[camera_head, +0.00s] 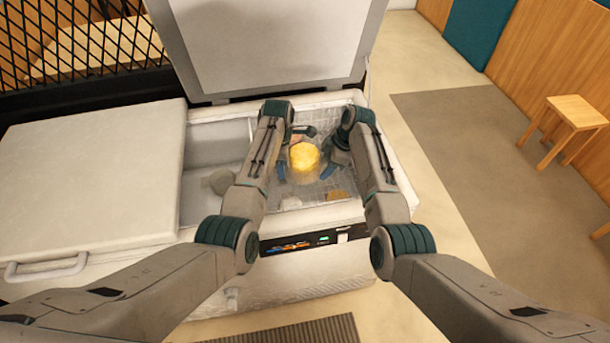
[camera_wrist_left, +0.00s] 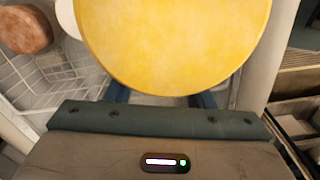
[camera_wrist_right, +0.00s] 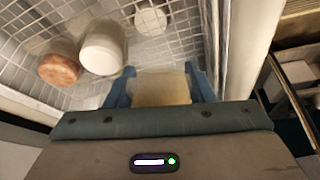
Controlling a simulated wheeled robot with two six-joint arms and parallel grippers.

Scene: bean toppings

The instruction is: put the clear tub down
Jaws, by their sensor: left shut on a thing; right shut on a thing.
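A tub with a round yellow top (camera_head: 304,155) and a see-through looking body is held over the open freezer's basket area. Its yellow top (camera_wrist_left: 170,40) fills the upper middle of the left wrist view. My left gripper (camera_wrist_left: 163,98) is shut on this tub, its blue fingers mostly hidden beneath the yellow disc. My right gripper (camera_wrist_right: 160,85) is shut on a pale beige, square-looking thing (camera_wrist_right: 162,90) between its blue fingers. Both grippers are close together inside the freezer opening in the head view. The tub's underside is hidden.
The white chest freezer (camera_head: 300,218) has its lid (camera_head: 275,45) raised. Wire baskets (camera_wrist_right: 35,20) line the inside. A pink-topped tub (camera_wrist_right: 60,65), a white tub (camera_wrist_right: 103,48) and a round white thing (camera_wrist_right: 152,18) lie inside. A closed white cover (camera_head: 90,180) is at left.

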